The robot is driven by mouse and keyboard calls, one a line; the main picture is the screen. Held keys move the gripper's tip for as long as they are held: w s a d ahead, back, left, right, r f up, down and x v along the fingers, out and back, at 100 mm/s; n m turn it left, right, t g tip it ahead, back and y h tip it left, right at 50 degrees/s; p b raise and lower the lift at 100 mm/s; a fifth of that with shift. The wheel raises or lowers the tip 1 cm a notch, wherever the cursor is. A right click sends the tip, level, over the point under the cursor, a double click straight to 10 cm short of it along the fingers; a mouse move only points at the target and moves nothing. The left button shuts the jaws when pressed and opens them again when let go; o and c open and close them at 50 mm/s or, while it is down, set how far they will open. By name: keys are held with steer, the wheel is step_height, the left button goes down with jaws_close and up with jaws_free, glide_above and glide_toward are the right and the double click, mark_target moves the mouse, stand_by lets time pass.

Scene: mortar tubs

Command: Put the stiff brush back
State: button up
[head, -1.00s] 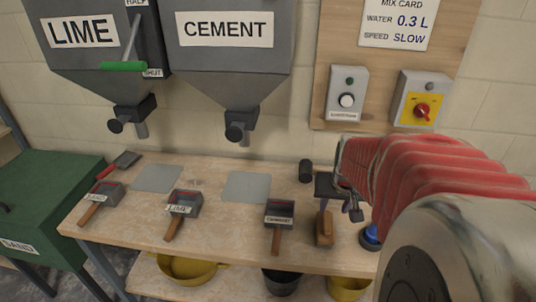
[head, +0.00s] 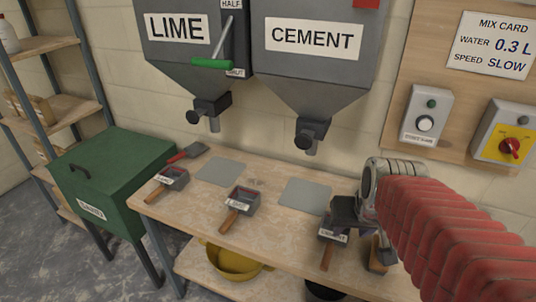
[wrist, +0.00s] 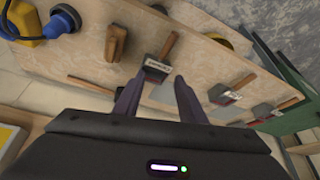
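A wooden block-shaped tool (head: 378,258), which looks like the stiff brush, lies on the workbench (head: 270,240) toward its right end. Its bristles do not show. It is also in the wrist view (wrist: 116,43), upper left of my fingers. My gripper (head: 345,215) is above the bench, left of the brush and over the scoop labelled cement (head: 330,236). In the wrist view my gripper's two dark fingers (wrist: 158,95) are apart with nothing held between them. The cement scoop (wrist: 155,68) shows beyond the fingertips.
Two more scoops (head: 240,202) (head: 170,180), a red-handled tool (head: 187,152) and grey plates (head: 305,196) lie on the bench. Hoppers (head: 315,45) hang above. A green bin (head: 115,165) and shelves (head: 45,60) stand left. A blue-topped object (wrist: 62,20) is near the brush.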

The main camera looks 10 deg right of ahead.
steer(key=s+a+r+n, duration=0.1)
steer(key=s+a, duration=0.1)
steer(key=a, duration=0.3)
steer(key=s+a+r+n+y, duration=0.1)
steer(key=s+a+r+n, duration=0.1)
steer(key=a, duration=0.4)
steer(key=shift+s+a+n+t+y, duration=0.2)
steer(key=shift+s+n+t+y, duration=0.15)
steer(key=shift+s, duration=0.45)
steer(key=shift+r, duration=0.1)
